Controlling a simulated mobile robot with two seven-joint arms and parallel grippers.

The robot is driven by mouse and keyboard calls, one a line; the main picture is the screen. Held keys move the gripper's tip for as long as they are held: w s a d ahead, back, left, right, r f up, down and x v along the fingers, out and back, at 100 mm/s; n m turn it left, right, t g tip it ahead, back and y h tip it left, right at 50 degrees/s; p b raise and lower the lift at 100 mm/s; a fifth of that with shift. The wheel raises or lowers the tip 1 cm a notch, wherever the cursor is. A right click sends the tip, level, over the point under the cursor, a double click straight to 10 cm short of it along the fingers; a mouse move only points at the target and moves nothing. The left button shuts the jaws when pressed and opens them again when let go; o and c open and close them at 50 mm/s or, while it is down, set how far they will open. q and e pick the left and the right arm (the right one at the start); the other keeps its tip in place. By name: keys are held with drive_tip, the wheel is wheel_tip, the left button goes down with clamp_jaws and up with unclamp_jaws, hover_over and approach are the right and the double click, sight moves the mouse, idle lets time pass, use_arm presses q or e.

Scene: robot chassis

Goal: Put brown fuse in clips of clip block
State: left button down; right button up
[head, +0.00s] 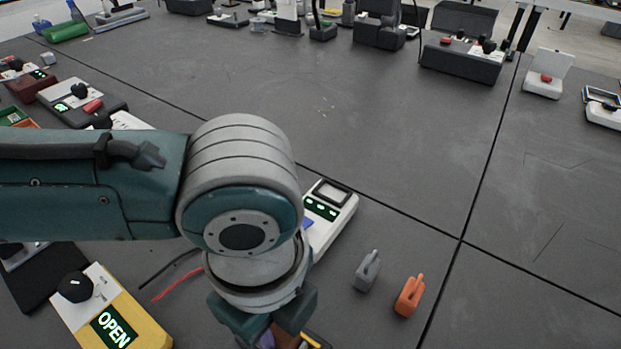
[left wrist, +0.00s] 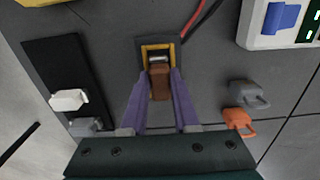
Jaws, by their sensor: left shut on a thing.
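The brown fuse (left wrist: 160,86) is between the purple fingers of my left gripper (left wrist: 161,76), which is shut on it. The clip block (left wrist: 143,53), dark with a yellow frame and a pale metal part inside, lies just beyond the fuse in the left wrist view. The fuse's far end overlaps the block's near edge in that view; I cannot tell whether it touches the clips. In the head view my left gripper (head: 264,322) is at the bottom edge, and my arm hides most of the block and fuse. My right gripper is in neither view.
A white meter (head: 336,222) stands behind my wrist. A yellow box (head: 148,335) reading OPEN is at left. Red and black wires (left wrist: 196,18) run near the block. The table centre is clear.

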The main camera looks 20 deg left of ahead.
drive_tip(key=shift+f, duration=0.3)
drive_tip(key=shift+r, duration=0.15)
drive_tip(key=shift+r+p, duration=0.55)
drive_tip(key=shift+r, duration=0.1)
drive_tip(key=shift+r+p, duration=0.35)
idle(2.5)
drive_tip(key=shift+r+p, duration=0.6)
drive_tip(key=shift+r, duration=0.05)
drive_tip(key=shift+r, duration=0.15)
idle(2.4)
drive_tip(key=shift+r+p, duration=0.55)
drive_tip(key=shift+p, duration=0.2)
